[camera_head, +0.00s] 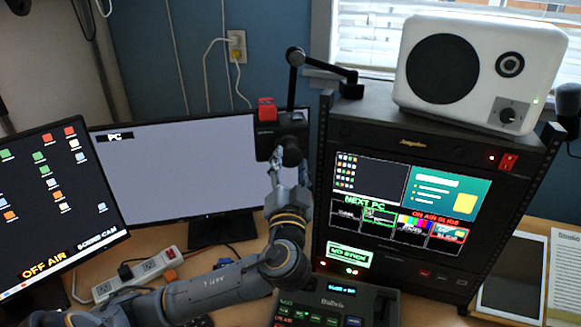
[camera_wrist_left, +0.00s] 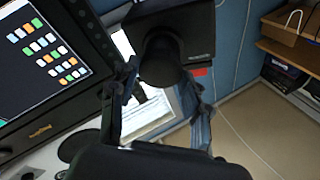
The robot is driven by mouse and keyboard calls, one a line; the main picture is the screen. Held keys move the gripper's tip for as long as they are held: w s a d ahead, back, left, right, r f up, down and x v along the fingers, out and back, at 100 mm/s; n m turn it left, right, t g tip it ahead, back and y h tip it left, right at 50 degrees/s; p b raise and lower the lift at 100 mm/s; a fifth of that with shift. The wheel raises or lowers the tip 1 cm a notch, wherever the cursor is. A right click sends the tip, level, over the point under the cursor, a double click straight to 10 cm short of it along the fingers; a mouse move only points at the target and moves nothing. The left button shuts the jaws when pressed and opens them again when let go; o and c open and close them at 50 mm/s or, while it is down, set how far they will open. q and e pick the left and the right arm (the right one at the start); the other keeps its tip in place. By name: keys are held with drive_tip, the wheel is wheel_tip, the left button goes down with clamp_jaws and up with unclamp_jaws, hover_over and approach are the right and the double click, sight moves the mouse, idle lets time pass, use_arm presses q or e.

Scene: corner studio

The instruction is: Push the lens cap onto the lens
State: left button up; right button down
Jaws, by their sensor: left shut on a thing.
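The black camera (camera_head: 281,128) hangs on a jointed arm between the grey monitor and the rack. In the left wrist view its boxy body (camera_wrist_left: 185,25) is at the top, with the dark round lens (camera_wrist_left: 160,48) facing me. My left gripper (camera_head: 289,167) is right in front of the lens, its fingers on either side of a black round piece, which I take as the lens cap (camera_wrist_left: 165,73). Cap and lens are both black and run together, so I cannot tell whether the cap is seated or a gap remains. My right gripper is not in view.
A red piece (camera_head: 266,108) sits on top of the camera. The equipment rack (camera_head: 400,150) with a white speaker (camera_head: 480,70) on it stands close at the right. Monitors (camera_head: 180,170) stand behind and left. A power strip (camera_head: 138,273) and a control panel (camera_head: 335,303) are below.

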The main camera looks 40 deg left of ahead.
use_arm(q)
drive_tip(key=shift+w, duration=0.1)
drive_tip(key=o, duration=0.9)
drive_tip(key=shift+c, duration=0.2)
drive_tip(key=shift+s+d+f, duration=0.15)
drive_tip(key=shift+s+d, duration=0.05)
drive_tip(key=shift+s, duration=0.15)
drive_tip(key=v, duration=1.1)
drive_tip(key=shift+s, duration=0.1)
